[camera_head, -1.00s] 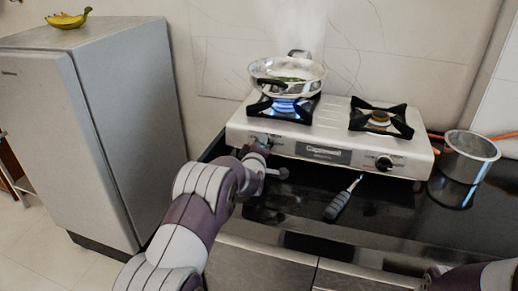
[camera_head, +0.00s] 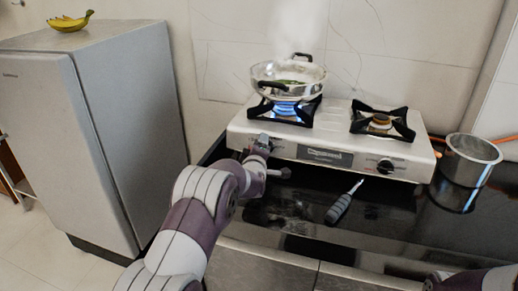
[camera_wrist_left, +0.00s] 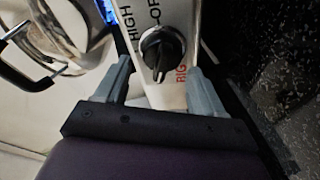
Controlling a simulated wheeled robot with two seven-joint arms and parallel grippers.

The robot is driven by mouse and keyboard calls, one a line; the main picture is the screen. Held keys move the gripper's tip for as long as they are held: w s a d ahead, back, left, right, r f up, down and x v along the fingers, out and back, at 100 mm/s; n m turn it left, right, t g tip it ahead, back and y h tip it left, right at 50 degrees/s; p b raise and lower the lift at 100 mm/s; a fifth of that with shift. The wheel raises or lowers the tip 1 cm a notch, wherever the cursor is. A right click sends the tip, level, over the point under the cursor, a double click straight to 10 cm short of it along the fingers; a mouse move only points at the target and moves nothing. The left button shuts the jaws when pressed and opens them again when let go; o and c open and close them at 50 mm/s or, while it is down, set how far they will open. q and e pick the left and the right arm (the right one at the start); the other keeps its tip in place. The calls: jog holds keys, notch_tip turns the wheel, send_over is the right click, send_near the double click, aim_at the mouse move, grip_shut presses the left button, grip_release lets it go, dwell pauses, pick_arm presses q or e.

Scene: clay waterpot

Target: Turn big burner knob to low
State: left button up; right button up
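The white gas stove (camera_head: 330,138) stands on the dark counter, with a blue flame (camera_head: 287,108) lit under its left burner. In the head view my left gripper (camera_head: 263,144) is at the stove's front left and hides that knob. My right gripper is out of frame.
A metal pot (camera_head: 471,157) stands right. The fridge (camera_head: 130,120) bounds the left.

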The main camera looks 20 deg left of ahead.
pick_arm(q)
jog(key=v, duration=1.2)
jog(key=shift+s, duration=0.4)
jog(key=shift+d, duration=0.1)
jog(key=s+d+f+m+g+h, duration=0.1)
jog(key=s+f+m+g, duration=0.3)
jog(key=s, duration=0.6)
jog(key=s+f+m+g+h, duration=0.1)
jog(key=s+f+m+g, duration=0.1)
jog(key=s+m+g, duration=0.7)
jog(key=s+d+f+m+g+h, duration=0.1)
jog(key=s+f+m+g, duration=0.2)
jog(key=s, duration=0.9)
notch_tip(320, 180, up, 16)
jog(key=t+p, duration=0.1)
jog(key=p, duration=1.5)
jog(key=shift+s+f, duration=0.1)
